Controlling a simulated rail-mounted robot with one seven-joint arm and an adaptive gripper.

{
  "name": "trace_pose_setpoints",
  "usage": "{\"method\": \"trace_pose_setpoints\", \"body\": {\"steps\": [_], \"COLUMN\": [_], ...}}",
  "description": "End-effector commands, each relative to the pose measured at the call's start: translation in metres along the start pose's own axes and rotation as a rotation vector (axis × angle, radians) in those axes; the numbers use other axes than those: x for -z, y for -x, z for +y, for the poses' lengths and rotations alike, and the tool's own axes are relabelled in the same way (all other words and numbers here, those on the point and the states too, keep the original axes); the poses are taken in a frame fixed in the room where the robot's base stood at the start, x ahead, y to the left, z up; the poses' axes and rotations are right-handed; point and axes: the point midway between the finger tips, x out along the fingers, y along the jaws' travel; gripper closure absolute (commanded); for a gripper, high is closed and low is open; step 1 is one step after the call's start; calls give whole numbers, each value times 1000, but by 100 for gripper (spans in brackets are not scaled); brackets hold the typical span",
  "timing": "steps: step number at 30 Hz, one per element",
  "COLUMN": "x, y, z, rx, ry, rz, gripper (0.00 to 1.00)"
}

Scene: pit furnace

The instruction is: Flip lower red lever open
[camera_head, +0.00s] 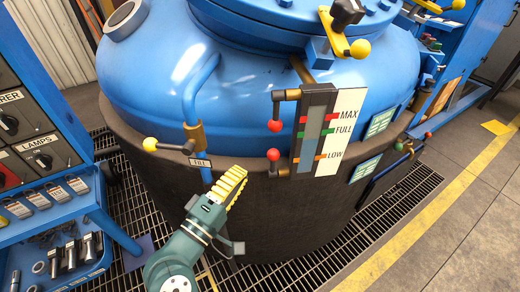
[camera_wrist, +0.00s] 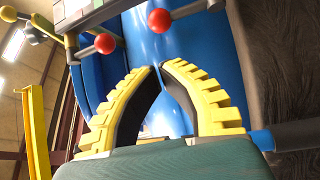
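The lower red lever (camera_head: 273,155) sticks out left of the level gauge (camera_head: 315,130), its red ball below the upper red lever (camera_head: 275,126). In the wrist view, the picture is turned; the lower lever's ball appears to be the one at top centre (camera_wrist: 159,20), with the other red ball (camera_wrist: 105,43) to its left. My gripper (camera_head: 241,172) has yellow ridged fingers and is left of and slightly below the lower lever, apart from it. In the wrist view its fingertips (camera_wrist: 162,67) come together with nothing between them.
The blue tank (camera_head: 240,80) with its dark lower wall (camera_head: 300,215) stands close behind my gripper. A yellow-ball FILL lever (camera_head: 150,144) sits to the left. A blue tool cabinet (camera_head: 50,180) stands at far left. Floor grating (camera_head: 270,270) surrounds the tank.

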Motion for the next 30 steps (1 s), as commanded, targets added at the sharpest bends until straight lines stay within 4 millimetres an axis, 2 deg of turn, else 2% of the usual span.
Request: {"method": "trace_pose_setpoints", "body": {"steps": [5,12,16,21,30], "x": [-1,-2,-1,-1,0], "y": [-21,-70,-89,-99,-99], "z": [-2,-2,-2,0,0], "rx": [-1,-2,-1,-1,0], "ry": [-1,0,1,0,1], "rz": [-4,-3,-2,0,0], "gripper": [100,100,100,100,100]}}
